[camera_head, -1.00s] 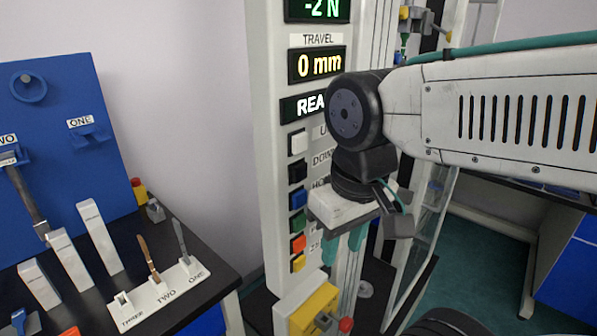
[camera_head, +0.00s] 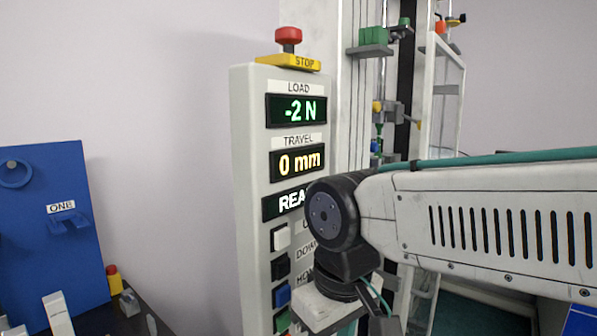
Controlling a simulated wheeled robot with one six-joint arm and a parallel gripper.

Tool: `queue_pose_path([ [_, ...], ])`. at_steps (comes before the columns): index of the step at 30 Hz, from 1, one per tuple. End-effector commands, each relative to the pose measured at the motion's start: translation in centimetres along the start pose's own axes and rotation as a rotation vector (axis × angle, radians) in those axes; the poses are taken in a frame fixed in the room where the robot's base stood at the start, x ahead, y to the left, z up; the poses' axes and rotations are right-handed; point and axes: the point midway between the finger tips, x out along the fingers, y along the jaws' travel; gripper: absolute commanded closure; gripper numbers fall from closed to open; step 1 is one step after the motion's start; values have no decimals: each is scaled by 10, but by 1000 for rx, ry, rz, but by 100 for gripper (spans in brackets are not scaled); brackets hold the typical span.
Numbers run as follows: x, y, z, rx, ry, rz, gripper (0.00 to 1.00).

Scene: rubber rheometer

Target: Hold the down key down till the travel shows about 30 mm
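The control panel (camera_head: 249,150) stands upright in the middle of the view. Its travel display (camera_head: 298,163) reads 0 mm and its load display (camera_head: 296,110) reads -2 N. The status display (camera_head: 285,203) is partly covered by my arm and shows "REA". The black down key (camera_head: 280,267) is below the white up key (camera_head: 280,238), with its label partly hidden by my arm. My gripper's white body (camera_head: 318,309) is low in front of the panel, to the right of the key column. Its fingertips are out of frame.
A red stop button (camera_head: 288,38) on a yellow base tops the panel. The machine's column and clamps (camera_head: 388,112) stand behind, to the right. A blue board (camera_head: 50,235) with hooks is at the left. A blue key (camera_head: 282,296) sits below the down key.

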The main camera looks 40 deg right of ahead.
Motion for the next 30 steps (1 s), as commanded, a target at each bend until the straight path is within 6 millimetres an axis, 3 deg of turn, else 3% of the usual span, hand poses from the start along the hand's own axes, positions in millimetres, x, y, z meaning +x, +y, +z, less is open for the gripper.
queue_pose_path([
  [10, 0, 0, 0, 0, 0, 0, 64],
  [14, 0, 0, 0, 0, 0, 0, 97],
  [15, 0, 0, 0, 0, 0, 0, 100],
  [30, 0, 0, 0, 0, 0, 0, 100],
])
